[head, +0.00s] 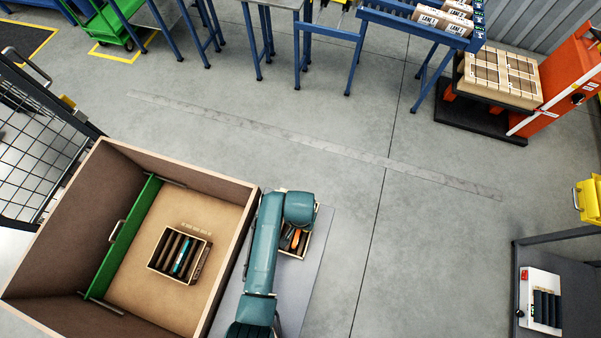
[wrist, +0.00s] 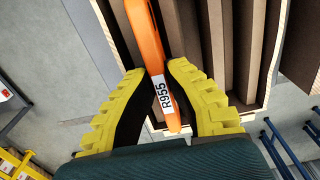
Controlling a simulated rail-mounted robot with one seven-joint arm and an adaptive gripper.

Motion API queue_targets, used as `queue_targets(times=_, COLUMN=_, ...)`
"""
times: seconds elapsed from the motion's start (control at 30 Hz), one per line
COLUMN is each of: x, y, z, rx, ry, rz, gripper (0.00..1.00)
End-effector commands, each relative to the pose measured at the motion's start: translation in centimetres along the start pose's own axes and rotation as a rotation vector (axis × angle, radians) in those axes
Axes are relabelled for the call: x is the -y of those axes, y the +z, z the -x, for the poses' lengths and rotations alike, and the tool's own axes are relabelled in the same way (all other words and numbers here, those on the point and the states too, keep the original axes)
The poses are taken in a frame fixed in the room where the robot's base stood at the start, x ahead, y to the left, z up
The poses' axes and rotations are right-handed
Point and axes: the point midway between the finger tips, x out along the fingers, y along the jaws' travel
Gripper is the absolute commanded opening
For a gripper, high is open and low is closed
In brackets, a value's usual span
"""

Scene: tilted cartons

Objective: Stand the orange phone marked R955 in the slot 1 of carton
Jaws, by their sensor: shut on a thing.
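The orange phone (wrist: 150,55) shows a white R955 label in the wrist view. My gripper (wrist: 158,78), with yellow padded fingers, is shut on its near end. The phone is by the left side of a carton with brown dividers (wrist: 215,45); I cannot tell whether it is still down in a slot. In the head view the orange phone (head: 297,239) shows at a small carton (head: 303,251) under my arm, which hides my gripper. Another slotted carton (head: 203,262) stands inside a large open box, with a teal phone (head: 182,254) in one slot.
The large brown box (head: 228,183) has high walls and a green panel (head: 125,235) across its inside. A grey surface (head: 310,285) lies under the small carton. At the right, a dark table holds a white slotted holder (head: 541,300). Open floor lies beyond.

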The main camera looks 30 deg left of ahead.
Motion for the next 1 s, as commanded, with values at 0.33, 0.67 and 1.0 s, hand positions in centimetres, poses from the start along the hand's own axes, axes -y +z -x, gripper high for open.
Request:
queue_targets(times=0.33, x=0.0, y=-0.03, z=-0.18, rx=-0.001, ry=0.0, rz=0.0, gripper=0.0)
queue_targets(times=0.67, x=0.0, y=0.0, z=-0.6, rx=0.0, ry=0.0, rz=0.0, gripper=0.0)
queue_targets(times=1.0, x=0.0, y=-0.02, z=-0.54, rx=0.0, ry=0.0, rz=0.0, gripper=0.0)
